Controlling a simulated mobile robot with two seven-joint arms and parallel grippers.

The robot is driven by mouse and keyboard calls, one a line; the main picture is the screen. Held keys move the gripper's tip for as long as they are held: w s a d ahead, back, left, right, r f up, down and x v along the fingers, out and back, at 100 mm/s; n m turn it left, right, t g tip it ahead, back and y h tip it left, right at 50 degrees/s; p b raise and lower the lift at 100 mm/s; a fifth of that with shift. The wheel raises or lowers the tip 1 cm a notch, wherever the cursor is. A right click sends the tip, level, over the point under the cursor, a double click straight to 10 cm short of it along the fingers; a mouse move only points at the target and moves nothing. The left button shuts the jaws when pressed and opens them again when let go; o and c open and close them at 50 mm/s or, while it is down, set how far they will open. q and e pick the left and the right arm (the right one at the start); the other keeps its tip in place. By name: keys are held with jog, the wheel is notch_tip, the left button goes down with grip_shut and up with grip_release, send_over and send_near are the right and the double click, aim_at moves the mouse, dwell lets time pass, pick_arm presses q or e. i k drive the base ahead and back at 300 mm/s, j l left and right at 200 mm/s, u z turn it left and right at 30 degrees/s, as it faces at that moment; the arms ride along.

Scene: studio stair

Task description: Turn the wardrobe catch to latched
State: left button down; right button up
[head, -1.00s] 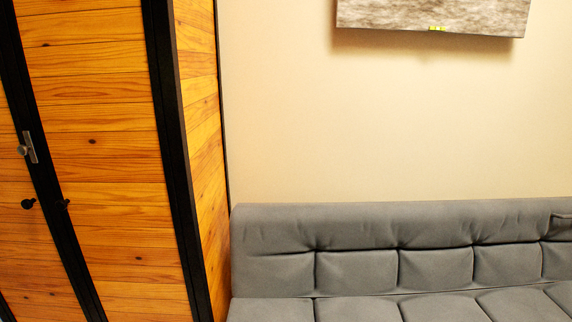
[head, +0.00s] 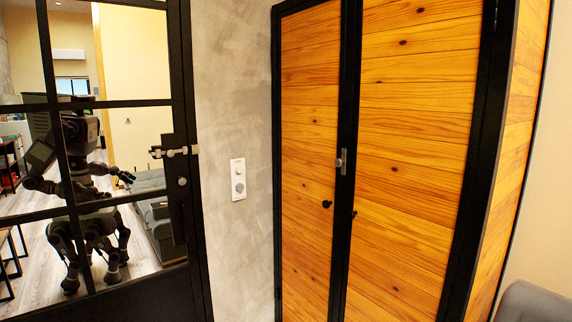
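The wardrobe (head: 410,140) stands right of centre in the head view, with orange wood-plank doors in black frames. Its two doors look closed. The wardrobe catch (head: 342,161) is a small grey metal piece on the black frame where the doors meet. Its exact turn is too small to tell. Two small dark knobs sit below it, one on each door. Neither of my grippers is in view.
A black-framed glass door (head: 182,90) with a handle and bolt fills the left side; a dark robot figure shows in its panes. A white switch plate (head: 238,179) is on the grey wall between. A grey sofa corner (head: 535,303) shows at bottom right.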

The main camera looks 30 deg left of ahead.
aim_at(338, 162)
jog(key=u, duration=0.7)
jog(key=i+j, duration=0.25)
jog(key=j, duration=0.15)
jog(key=i+j+u, duration=0.15)
jog(key=j, duration=0.25)
jog(key=i, duration=0.1)
